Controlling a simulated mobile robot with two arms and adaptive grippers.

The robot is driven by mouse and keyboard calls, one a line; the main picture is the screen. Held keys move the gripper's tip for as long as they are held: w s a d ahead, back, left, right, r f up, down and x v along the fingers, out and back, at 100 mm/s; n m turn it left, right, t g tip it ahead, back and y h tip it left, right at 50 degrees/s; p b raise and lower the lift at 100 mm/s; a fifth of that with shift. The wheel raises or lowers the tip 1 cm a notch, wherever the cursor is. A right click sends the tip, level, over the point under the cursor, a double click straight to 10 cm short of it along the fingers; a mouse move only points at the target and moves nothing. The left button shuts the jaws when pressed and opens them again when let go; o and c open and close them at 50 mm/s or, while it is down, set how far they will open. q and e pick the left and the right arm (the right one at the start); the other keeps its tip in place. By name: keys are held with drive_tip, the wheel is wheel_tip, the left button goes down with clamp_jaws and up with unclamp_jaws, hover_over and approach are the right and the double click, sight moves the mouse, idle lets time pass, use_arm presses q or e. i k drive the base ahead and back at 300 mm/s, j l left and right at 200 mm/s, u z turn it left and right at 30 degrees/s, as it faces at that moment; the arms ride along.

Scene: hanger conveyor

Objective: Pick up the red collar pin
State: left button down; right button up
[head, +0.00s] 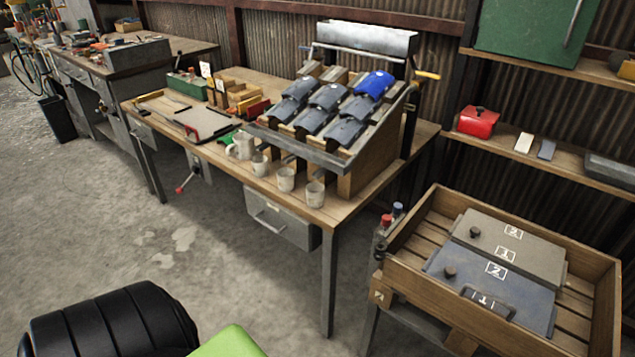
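A small red-topped piece, which looks like the red collar pin (386,220), stands upright at the left corner of the wooden crate (424,216). A similar blue-topped pin (398,208) stands close behind it, to its right. The lower part of the red one is small and dark, so its collar is hard to make out. Neither of my grippers shows in the head view.
The crate holds a grey panel (535,252) and a blue panel (528,305) with knobs. Left of it is a workbench (330,212) with several mugs and a sloped rack. A shelf (560,165) with a red box (478,122) stands behind. Open floor (200,240) lies in front of the bench.

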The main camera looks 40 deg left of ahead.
sight(386, 220)
drive_tip(key=u, duration=0.95)
drive_tip(key=z, duration=1.55)
drive_tip(key=u, duration=1.5)
drive_tip(key=i+u, duration=0.1)
